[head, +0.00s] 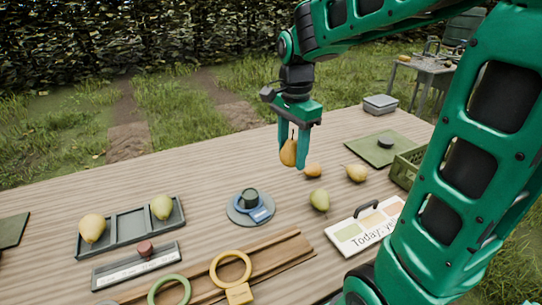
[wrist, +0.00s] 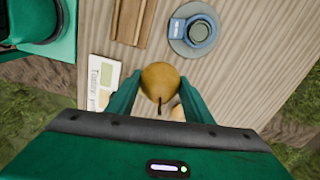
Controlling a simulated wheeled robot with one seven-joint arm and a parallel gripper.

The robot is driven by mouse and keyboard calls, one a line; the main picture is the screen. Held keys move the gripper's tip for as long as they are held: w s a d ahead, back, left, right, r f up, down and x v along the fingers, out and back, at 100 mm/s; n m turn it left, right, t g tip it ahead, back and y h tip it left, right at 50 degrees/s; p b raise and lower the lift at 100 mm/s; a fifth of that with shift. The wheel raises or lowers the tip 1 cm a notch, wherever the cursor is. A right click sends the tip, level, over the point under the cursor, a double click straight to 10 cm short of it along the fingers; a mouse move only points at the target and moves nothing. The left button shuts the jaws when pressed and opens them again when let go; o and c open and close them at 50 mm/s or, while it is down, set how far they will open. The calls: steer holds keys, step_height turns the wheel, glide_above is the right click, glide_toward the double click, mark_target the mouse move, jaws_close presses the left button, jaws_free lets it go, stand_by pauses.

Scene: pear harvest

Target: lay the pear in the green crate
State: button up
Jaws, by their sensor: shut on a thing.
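An orange-yellow pear (head: 288,153) hangs between the fingers of my gripper (head: 292,150), above the wooden table. In the wrist view the pear (wrist: 160,82) sits between the two green fingertips of my gripper (wrist: 158,88). The gripper is shut on it. The green crate (head: 404,168) stands at the table's right side, right of the gripper and apart from it. My arm hides much of the crate, and its inside shows only in part.
Loose on the table lie a green pear (head: 320,199), a yellow pear (head: 356,173) and an orange fruit (head: 313,170). A sign with a handle (head: 365,229) stands before the crate. A grey tray (head: 130,222) holds two pears at left. A green mat (head: 375,152) lies behind the crate.

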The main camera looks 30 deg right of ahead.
steer(key=s+d+f, duration=0.1)
steer(key=s+d, duration=0.3)
steer(key=d, duration=1.5)
steer(key=s+d+f, duration=0.1)
steer(key=s+d, duration=0.2)
steer(key=d, duration=1.5)
steer(key=s+d+f, duration=0.1)
steer(key=s+d, duration=0.3)
steer(key=d, duration=1.5)
steer(key=shift+s+d+f, duration=0.3)
steer(key=shift+s, duration=0.05)
steer(key=shift+f, duration=4.65)
steer(key=shift+f, duration=0.55)
